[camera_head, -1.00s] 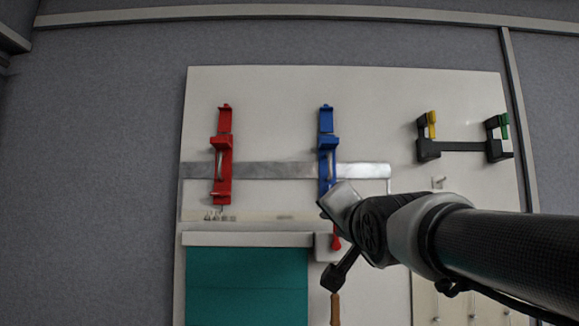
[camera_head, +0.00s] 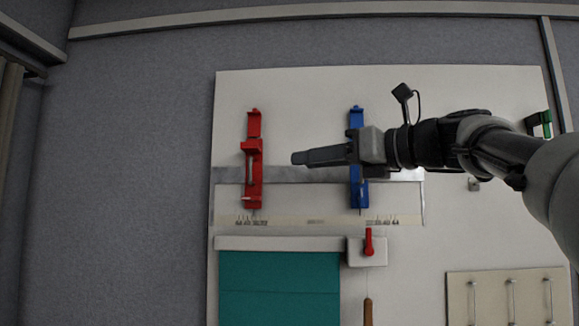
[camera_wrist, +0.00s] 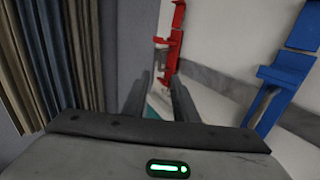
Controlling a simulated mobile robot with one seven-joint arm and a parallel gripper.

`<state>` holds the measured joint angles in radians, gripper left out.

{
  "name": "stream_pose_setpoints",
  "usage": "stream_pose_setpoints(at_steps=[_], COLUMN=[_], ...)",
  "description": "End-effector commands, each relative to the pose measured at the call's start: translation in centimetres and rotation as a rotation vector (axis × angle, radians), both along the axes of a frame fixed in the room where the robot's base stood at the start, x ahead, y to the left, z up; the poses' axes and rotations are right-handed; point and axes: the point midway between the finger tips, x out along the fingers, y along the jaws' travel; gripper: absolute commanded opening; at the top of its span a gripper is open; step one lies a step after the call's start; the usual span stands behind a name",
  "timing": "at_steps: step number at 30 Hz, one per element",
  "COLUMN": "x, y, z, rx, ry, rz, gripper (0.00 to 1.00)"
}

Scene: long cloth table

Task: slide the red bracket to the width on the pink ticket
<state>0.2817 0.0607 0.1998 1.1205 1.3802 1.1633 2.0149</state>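The red bracket (camera_head: 254,170) sits upright on the left part of a horizontal metal rail (camera_head: 305,175). A blue bracket (camera_head: 356,190) sits on the same rail to its right, partly hidden behind my arm. My gripper (camera_head: 294,158) points left in front of the board, between the two brackets and short of the red one in the head view. In the wrist view its two fingers (camera_wrist: 157,85) stand apart with nothing between them. The red bracket (camera_wrist: 172,50) shows just beyond the fingertips, and the blue bracket (camera_wrist: 284,85) is at the right. I see no pink ticket.
A scale strip (camera_head: 315,221) runs below the rail. Under it are a teal panel (camera_head: 280,285) and a red lever (camera_head: 368,242) on a white block. A green-tipped holder (camera_head: 542,123) is at the far right. A curtain (camera_wrist: 55,50) hangs left in the wrist view.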

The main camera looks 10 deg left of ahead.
Motion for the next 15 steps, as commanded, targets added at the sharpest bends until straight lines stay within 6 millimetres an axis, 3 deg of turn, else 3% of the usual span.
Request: stream_pose_setpoints(at_steps=[15], x=[5.7], y=[9.8], z=[0.2], rx=[-0.001], ry=[0.0], rz=[0.003], gripper=[0.26])
